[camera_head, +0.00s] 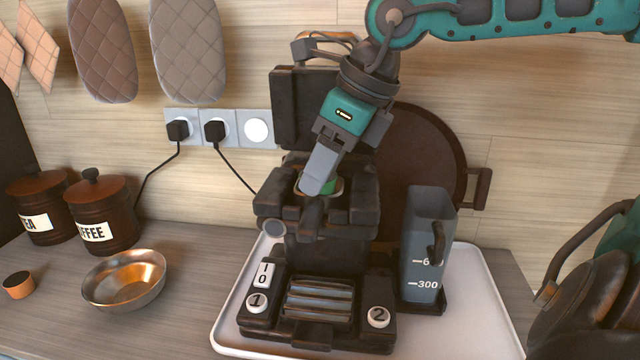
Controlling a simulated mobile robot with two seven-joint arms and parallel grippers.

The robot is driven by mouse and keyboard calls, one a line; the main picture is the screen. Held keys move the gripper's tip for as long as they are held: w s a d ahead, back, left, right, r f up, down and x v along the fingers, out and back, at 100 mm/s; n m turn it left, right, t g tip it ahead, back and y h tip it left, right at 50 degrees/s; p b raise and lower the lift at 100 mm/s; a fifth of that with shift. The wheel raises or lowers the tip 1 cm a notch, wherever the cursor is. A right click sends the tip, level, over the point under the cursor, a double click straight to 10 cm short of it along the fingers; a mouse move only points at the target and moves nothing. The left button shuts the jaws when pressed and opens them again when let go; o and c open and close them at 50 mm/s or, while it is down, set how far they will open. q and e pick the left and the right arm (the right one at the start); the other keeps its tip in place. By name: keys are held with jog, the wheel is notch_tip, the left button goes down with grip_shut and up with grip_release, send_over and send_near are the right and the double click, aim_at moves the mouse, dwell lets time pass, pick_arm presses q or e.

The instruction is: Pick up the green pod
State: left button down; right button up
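The green pod (336,186) sits in the open top of the black coffee machine (325,250), in the middle of the camera_head view. Only a small green part of it shows; the rest is hidden by my gripper and the holder. My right gripper (316,187) comes down from above, tilted, with its grey finger right at the pod. The fingers overlap in this view, so I cannot tell whether they are open or shut on the pod. The machine's lid (297,105) stands raised behind the gripper. My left gripper is not in view.
The machine stands on a white tray (468,325) with a grey water tank (424,262) at its right. A round brown tray (430,150) leans behind. A metal bowl (110,293), coffee jar (105,205) and tea jar (40,190) stand left. Sockets (257,130) are on the wall.

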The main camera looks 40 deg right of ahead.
jog(key=shift+s+f, duration=0.1)
jog(key=shift+f, duration=0.2)
jog(key=c, duration=0.4)
